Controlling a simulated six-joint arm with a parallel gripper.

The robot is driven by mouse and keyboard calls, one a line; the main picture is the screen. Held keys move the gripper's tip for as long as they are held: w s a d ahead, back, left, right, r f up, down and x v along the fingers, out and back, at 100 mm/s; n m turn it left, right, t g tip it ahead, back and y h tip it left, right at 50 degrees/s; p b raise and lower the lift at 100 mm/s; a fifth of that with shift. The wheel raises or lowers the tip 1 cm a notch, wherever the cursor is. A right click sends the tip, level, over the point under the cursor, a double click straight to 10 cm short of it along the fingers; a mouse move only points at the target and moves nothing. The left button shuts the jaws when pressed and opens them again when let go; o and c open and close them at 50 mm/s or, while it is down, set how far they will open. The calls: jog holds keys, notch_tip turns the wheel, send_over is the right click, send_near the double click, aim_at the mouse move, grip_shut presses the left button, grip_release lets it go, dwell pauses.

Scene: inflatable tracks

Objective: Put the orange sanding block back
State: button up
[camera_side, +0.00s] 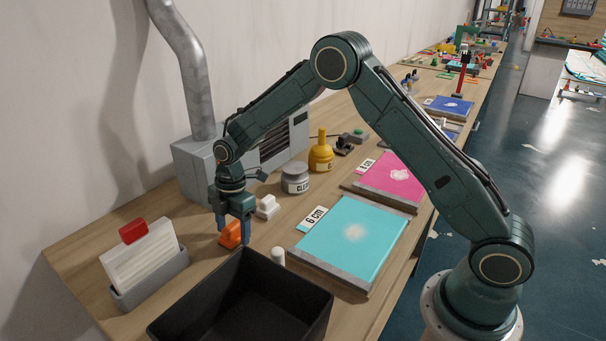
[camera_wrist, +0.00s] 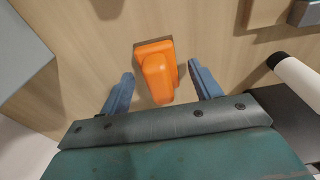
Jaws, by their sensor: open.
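The orange sanding block (camera_side: 231,235) rests on the wooden bench behind the black bin, below my gripper (camera_side: 234,228). In the wrist view the orange sanding block (camera_wrist: 158,72) lies between the two blue-grey fingers of my gripper (camera_wrist: 162,88), with a gap on each side. The gripper is open and points down at the block. In the side view the fingers partly hide the block. I cannot tell exactly how high the fingertips are above the bench.
A black open bin (camera_side: 240,300) stands in front, with a white cylinder (camera_side: 278,256) beside it. A grey holder of white sheets (camera_side: 150,277) is at left. A grey machine (camera_side: 190,170) is behind.

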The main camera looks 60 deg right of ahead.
aim_at(237, 222)
notch_tip(237, 222, up, 12)
jog(key=d, duration=0.1)
jog(key=shift+d+r, duration=0.15)
jog(key=shift+d, duration=0.1)
dwell(0.4)
dwell(0.5)
jog(key=s+d+r+m+t, duration=0.3)
jog(key=s+r+m, duration=0.6)
jog(key=s+r, duration=0.65)
jog(key=s+d+f+m+t, duration=0.1)
jog(key=s+m, duration=0.3)
jog(key=s, duration=0.5)
jog(key=s+d+f+m+t+h, duration=0.1)
jog(key=s+m, duration=0.4)
jog(key=s, duration=0.4)
jog(key=shift+s+f+t, duration=0.3)
jog(key=shift+s, duration=0.05)
